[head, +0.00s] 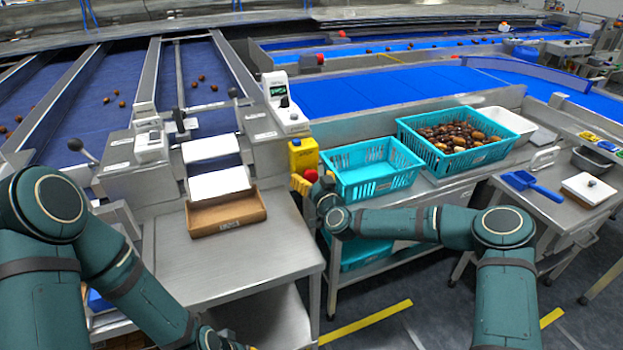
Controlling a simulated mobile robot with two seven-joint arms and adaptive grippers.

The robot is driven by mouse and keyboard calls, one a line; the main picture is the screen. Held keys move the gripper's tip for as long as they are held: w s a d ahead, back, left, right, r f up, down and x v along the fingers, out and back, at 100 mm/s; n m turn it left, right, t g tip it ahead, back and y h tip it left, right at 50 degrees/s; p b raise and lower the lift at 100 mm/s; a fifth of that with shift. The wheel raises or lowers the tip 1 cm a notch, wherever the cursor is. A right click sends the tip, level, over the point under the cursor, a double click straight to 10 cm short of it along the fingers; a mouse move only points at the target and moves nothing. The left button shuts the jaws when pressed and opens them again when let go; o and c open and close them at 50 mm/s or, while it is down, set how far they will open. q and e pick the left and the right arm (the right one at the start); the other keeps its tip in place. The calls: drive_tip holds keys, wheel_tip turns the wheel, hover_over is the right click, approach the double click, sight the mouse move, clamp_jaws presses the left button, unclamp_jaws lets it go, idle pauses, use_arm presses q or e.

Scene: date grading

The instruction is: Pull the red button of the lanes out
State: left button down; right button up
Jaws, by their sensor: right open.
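The red button (311,176) sits low on the front of a yellow box (303,153), beside the lanes' end and above the steel table. My right gripper (306,184) is open at the button, its yellow fingers close below and around it. Whether they touch the button cannot be told, as the fingers partly overlap it in this view. My left arm runs down to the bottom edge, and its gripper is not clearly seen.
An empty teal basket (373,188) stands just right of my right gripper. A teal crate of dates (455,167) is further right. A cardboard tray (227,226) lies on the steel table (240,265) to the left. The table's front is clear.

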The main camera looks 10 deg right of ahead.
drive_tip(key=c, duration=1.3)
drive_tip(key=shift+s+d, duration=0.1)
drive_tip(key=shift+s, duration=0.3)
drive_tip(key=shift+c, duration=0.2)
drive_tip(key=shift+s, duration=0.15)
drive_tip(key=o, duration=1.3)
drive_tip(key=shift+d, duration=0.1)
drive_tip(key=shift+o, duration=0.2)
drive_tip(key=v, duration=1.2)
